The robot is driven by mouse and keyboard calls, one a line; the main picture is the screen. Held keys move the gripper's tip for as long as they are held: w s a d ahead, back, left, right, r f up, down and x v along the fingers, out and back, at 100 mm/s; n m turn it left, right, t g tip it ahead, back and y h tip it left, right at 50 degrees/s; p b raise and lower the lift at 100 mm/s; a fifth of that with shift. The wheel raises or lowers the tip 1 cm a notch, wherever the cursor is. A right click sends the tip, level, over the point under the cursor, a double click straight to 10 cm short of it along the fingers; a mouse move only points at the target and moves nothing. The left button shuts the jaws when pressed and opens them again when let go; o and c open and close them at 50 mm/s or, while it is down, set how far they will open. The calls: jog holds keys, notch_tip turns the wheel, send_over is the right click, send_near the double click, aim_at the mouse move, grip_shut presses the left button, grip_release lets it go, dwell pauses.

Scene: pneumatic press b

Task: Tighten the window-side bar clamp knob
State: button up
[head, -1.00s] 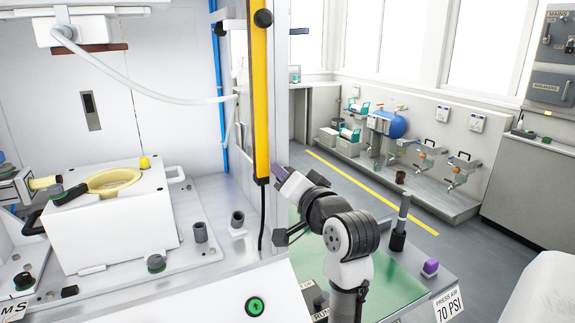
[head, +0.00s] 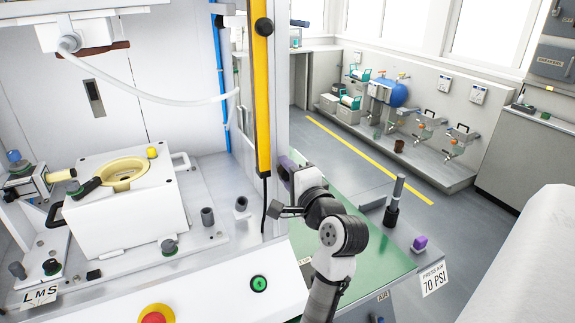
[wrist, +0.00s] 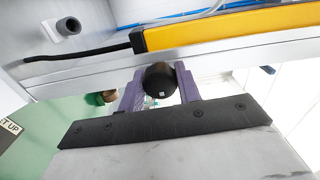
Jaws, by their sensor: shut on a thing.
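A round black knob (wrist: 161,80) shows in the wrist view, in front of the white frame beam and close to the end of the yellow bar (wrist: 215,30). My gripper (wrist: 158,90) has its two purple fingers on either side of the knob, shut on it. In the head view my gripper (head: 286,164) is at the right side of the white post, by the lower end of the yellow bar (head: 262,100). The held knob cannot be made out there. Another black knob (head: 264,27) sits high on the yellow bar.
A white press fixture (head: 125,215) stands on the bench at left. A green button (head: 259,284) and a yellow-red button (head: 155,316) are on the front panel. A green mat (head: 375,262) lies under my arm. A black cable (wrist: 75,53) hangs from the bar.

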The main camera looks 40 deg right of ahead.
jog(key=shift+s+d+f+m, duration=0.1)
jog(key=shift+f+m, duration=0.1)
jog(key=shift+m, duration=0.1)
jog(key=o, duration=1)
jog(key=shift+r, duration=0.15)
jog(key=shift+c, duration=0.2)
jog(key=b+v, duration=0.3)
jog(key=v, duration=1.1)
